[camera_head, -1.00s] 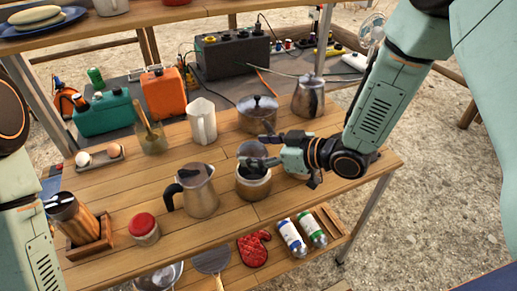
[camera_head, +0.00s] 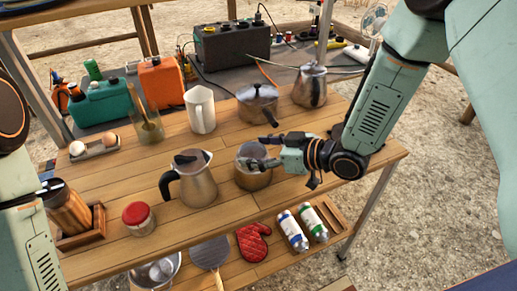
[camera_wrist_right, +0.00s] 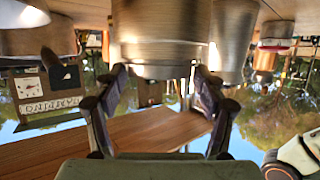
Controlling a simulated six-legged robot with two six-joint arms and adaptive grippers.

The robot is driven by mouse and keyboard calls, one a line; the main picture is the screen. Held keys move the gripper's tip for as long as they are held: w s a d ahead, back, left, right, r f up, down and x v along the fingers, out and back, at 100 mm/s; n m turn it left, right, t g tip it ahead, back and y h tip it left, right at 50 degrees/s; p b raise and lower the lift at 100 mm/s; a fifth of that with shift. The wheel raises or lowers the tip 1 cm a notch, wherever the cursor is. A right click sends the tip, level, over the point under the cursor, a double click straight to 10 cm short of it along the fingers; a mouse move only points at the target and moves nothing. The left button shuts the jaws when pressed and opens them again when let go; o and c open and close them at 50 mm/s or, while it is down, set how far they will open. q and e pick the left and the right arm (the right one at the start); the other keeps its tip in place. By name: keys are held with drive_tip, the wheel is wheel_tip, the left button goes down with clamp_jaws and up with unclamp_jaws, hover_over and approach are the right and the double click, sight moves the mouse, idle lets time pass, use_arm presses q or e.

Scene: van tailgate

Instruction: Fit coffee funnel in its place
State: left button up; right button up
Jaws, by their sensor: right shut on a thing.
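The steel coffee-pot base (camera_head: 252,181) stands upright on the wooden table. My right gripper (camera_head: 262,153) is shut on the coffee funnel (camera_head: 252,151), a round metal piece at the mouth of the base. In the right wrist view, which is upside down, the fingers (camera_wrist_right: 158,82) flank the narrow funnel rim (camera_wrist_right: 155,71) against the wider base (camera_wrist_right: 158,38). I cannot tell whether the funnel is fully seated; its lower part is hidden. The pot's upper part (camera_head: 197,185), with a black handle, stands just left of the base. My left gripper is out of view.
A lidded pot (camera_head: 258,107), a steel pitcher (camera_head: 311,88) and a white jug (camera_head: 200,112) stand behind. A red-lidded jar (camera_head: 139,219) is at front left. A lower shelf holds a red mitt (camera_head: 253,243) and bottles. Table space right of my gripper is clear.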

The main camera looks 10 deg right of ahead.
drive_tip(key=o, duration=1.2)
drive_tip(key=shift+c, duration=0.2)
drive_tip(key=v, duration=1.2)
drive_tip(key=shift+w+f, duration=0.1)
drive_tip(key=shift+f, duration=0.05)
idle(0.6)
